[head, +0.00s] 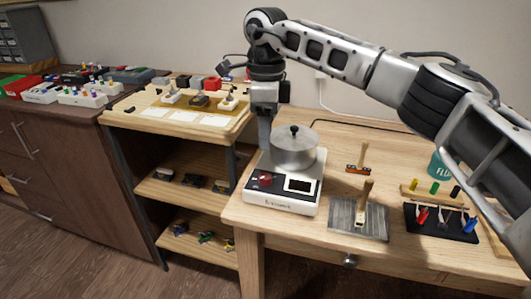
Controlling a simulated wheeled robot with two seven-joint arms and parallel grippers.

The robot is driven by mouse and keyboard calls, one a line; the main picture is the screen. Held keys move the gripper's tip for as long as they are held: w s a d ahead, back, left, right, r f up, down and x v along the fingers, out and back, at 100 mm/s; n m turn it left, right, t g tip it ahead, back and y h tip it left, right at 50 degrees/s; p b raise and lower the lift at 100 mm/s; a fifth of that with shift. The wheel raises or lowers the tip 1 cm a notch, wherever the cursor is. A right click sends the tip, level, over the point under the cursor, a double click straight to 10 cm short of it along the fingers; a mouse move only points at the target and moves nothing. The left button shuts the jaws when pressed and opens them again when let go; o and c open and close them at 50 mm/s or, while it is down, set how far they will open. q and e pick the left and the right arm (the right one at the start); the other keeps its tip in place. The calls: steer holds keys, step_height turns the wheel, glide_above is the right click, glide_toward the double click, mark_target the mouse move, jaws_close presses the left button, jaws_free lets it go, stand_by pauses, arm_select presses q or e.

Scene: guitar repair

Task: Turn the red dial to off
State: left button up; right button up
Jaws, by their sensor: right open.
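The red dial (265,180) sits on the left part of the front panel of a white hot-plate-like device (284,205). A small display (300,185) is to its right. A lidded metal pot (294,150) stands on top of the device. My right arm reaches in from the right, and my right gripper (265,140) points down just left of the pot, above and behind the dial. The gripper is open and seems apart from the dial; its fingertips are small and partly hidden. Which way the dial points is too small to read. My left gripper is not in view.
The wooden table (400,250) also holds a metal plate with a wooden-handled tool (362,210), a black tool mat (440,222) and a teal container (437,165).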

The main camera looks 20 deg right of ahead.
step_height(320, 180, up, 6)
steer(key=shift+w+f, duration=0.1)
steer(key=shift+w, duration=0.05)
stand_by(0.4)
